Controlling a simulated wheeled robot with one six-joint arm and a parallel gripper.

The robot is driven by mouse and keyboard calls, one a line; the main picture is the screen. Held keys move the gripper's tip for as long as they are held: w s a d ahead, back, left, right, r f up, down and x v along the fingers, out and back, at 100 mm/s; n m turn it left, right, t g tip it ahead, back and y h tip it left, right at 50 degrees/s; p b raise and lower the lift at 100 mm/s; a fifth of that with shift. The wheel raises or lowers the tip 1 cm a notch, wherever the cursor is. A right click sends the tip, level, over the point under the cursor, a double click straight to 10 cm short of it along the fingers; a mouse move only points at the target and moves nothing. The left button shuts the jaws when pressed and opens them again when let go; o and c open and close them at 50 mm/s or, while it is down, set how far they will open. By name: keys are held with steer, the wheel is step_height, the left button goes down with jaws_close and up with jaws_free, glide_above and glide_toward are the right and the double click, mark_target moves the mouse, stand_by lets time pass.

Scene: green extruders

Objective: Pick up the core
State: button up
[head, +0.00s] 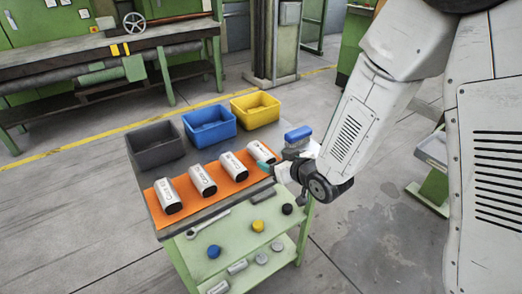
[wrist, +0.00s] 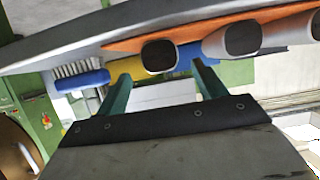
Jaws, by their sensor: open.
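Several white cylindrical cores lie in a row on an orange mat (head: 225,188): a far-left core (head: 167,196), a second (head: 202,180), a third (head: 232,166) and a far-right core (head: 260,151). My gripper (head: 266,166) is at the near end of the far-right core and partly hides it. In the wrist view my gripper (wrist: 162,86) has its two teal fingers apart with nothing held. The dark end of one core (wrist: 159,56) shows ahead between the fingertips, and another core (wrist: 240,40) is to its right. Contact cannot be told.
Grey (head: 156,146), blue (head: 210,126) and yellow (head: 256,109) bins stand behind the mat. A blue-backed brush (head: 298,134) is right of the far-right core, close to my arm. The green cart's lower shelf (head: 225,240) holds a wrench and small caps.

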mark_target(261, 153)
steer(key=x, duration=0.7)
steer(key=shift+w+a, duration=0.3)
steer(key=shift+a, duration=0.05)
steer(key=shift+r, duration=0.1)
steer(key=c, duration=1.3)
steer(key=shift+c, duration=0.2)
